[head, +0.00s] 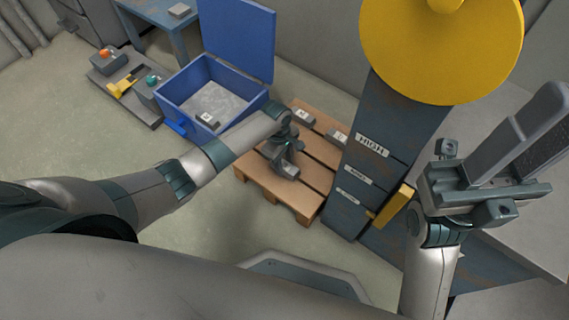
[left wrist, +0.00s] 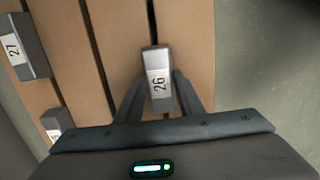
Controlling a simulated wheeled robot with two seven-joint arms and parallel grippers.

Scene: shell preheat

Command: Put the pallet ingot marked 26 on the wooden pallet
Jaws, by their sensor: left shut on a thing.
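My left gripper (head: 284,165) is low over the wooden pallet (head: 310,187), on its near part. In the left wrist view it is shut on a grey ingot with a white label marked 26 (left wrist: 158,82), held between the two fingertips. Pallet boards (left wrist: 115,40) lie under the ingot; I cannot tell whether it touches them.
The ingot marked 27 (left wrist: 28,48) and another, partly hidden ingot (left wrist: 50,120) lie on the pallet. A blue lidded crate (head: 172,92) with an ingot inside stands to the left. A blue cabinet (head: 385,130) with a yellow disc (head: 435,50) borders the pallet's right side.

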